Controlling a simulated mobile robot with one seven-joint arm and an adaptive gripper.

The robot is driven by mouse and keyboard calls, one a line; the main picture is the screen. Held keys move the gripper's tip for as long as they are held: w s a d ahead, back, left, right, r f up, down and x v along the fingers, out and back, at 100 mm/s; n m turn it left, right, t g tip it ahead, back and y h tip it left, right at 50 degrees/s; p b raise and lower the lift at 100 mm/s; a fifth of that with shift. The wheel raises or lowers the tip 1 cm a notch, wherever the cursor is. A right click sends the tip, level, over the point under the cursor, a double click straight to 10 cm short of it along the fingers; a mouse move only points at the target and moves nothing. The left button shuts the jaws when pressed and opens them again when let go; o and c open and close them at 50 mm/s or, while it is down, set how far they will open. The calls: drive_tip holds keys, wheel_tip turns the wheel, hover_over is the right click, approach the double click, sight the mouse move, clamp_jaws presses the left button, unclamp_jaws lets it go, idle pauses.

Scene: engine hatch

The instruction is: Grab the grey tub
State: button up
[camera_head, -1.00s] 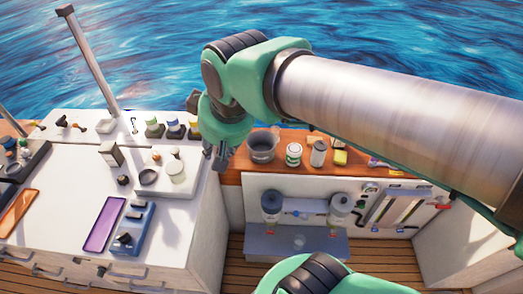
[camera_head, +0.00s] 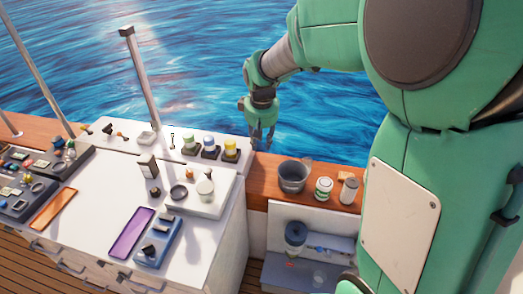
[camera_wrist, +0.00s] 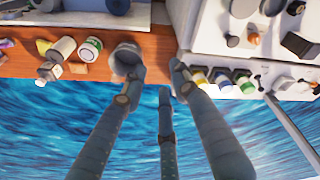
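The grey tub (camera_head: 293,176) is an open, round, bucket-like container standing upright on the wooden ledge. My gripper (camera_head: 262,143) hangs fingers-down, up and to the left of the tub in the head view, apart from it there. In the wrist view the tub (camera_wrist: 127,56) shows near the tip of the left finger, which covers part of it. The fingers of my gripper (camera_wrist: 154,78) are spread wide with nothing between them. I cannot tell from the wrist view how far the fingertip is from the tub.
A white jar with a green label (camera_head: 323,189) and a grey canister (camera_head: 349,190) stand right of the tub. Open water lies behind the ledge.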

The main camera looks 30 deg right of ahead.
drive_tip(key=w+d+f+g, duration=0.1)
drive_tip(key=w+d+f, duration=0.2)
drive_tip(key=d+f, duration=0.5)
drive_tip(key=w+d+f+g+p, duration=0.1)
drive_tip(key=w+d+f, duration=0.3)
drive_tip(key=f, duration=0.9)
drive_tip(key=d, duration=0.3)
drive_tip(key=shift+d+f, duration=0.35)
drive_tip(key=shift+d, duration=0.05)
drive_tip(key=shift+w+f, duration=0.1)
hover_over(282, 179)
wheel_tip(282, 179, down, 8)
drive_tip(key=shift+w+d+f+b, duration=0.1)
drive_tip(key=shift+w+f+b, duration=0.1)
drive_tip(key=shift+b, duration=0.25)
drive_tip(key=shift+f+b, duration=0.4)
drive_tip(key=shift+f, duration=2.2)
